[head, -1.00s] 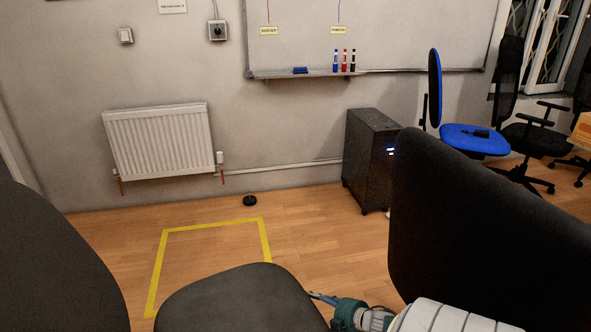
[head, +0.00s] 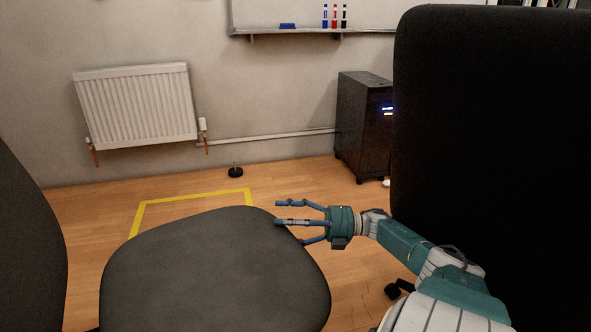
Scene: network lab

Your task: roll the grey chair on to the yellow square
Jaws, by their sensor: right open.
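A dark grey chair seat (head: 205,275) fills the lower middle of the head view. A dark backrest (head: 25,250) stands at the left edge, and a larger dark backrest (head: 490,130) stands on the right. I cannot tell which backrest belongs to this seat. The yellow square (head: 195,195) is taped on the floor behind the seat, which hides its near part. My right gripper (head: 285,222) is open and empty, its fingers pointing left over the seat's far right edge in the picture. I cannot tell whether they touch it. My left gripper is out of view.
A black cabinet (head: 362,125) stands by the wall at the back right. A radiator (head: 136,105) hangs on the wall at the left. A small black doorstop-like object (head: 235,172) sits on the floor beyond the square. Wooden floor (head: 310,182) is clear between the square and the cabinet.

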